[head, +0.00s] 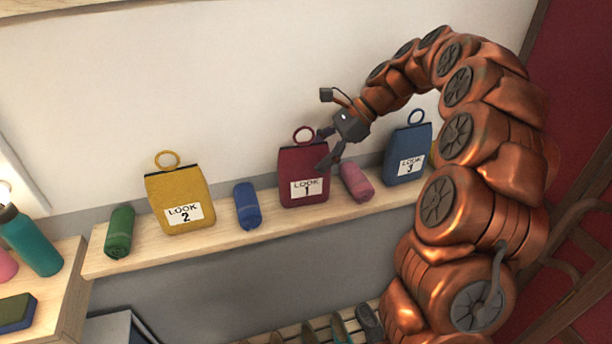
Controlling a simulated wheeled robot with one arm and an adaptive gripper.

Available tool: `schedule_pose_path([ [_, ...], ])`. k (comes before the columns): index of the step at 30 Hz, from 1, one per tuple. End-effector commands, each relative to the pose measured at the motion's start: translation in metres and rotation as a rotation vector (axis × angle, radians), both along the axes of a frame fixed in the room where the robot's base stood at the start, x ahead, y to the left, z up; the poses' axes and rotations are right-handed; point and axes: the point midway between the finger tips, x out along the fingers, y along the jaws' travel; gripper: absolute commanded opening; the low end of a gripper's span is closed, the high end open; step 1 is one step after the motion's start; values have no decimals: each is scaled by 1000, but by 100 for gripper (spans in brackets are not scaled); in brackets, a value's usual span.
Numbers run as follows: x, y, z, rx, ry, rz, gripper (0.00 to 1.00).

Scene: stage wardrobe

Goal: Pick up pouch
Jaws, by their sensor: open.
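Three pouches with ring loops on top stand upright on the wall shelf. The yellow pouch labelled LOOK 2 (178,190) is at the left. The dark red pouch labelled LOOK 1 (300,166) is in the middle. The blue pouch labelled LOOK 3 (407,145) is at the right. My gripper (322,150) is open and empty-looking at the upper right part of the red pouch, overlapping its edge in the picture. I cannot tell whether the fingers touch it. The red pouch's ring (303,135) is visible just left of the fingers.
On the wooden shelf (280,220), a green roll (119,232), a blue roll (247,206) and a pink roll (357,182) lie between and beside the pouches. A teal bottle (32,243) stands on a lower-left surface. Shoes (340,328) sit on a slatted rack below.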

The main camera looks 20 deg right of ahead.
Motion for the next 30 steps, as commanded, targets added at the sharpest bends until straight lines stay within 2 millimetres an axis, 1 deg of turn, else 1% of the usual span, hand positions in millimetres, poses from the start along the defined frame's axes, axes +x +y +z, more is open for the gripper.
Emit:
schedule_pose_path([
  [2, -1, 8, -2, 2, 4, 3, 76],
  [7, 0, 22, -17, 2, 4, 3, 76],
  [10, 1, 25, -21, 1, 1, 1, 76],
  [16, 1, 25, -22, 0, -1, 0, 76],
  [17, 1, 25, -22, 0, -1, 1, 74],
  [30, 1, 25, -22, 0, 0, 0, 28],
])
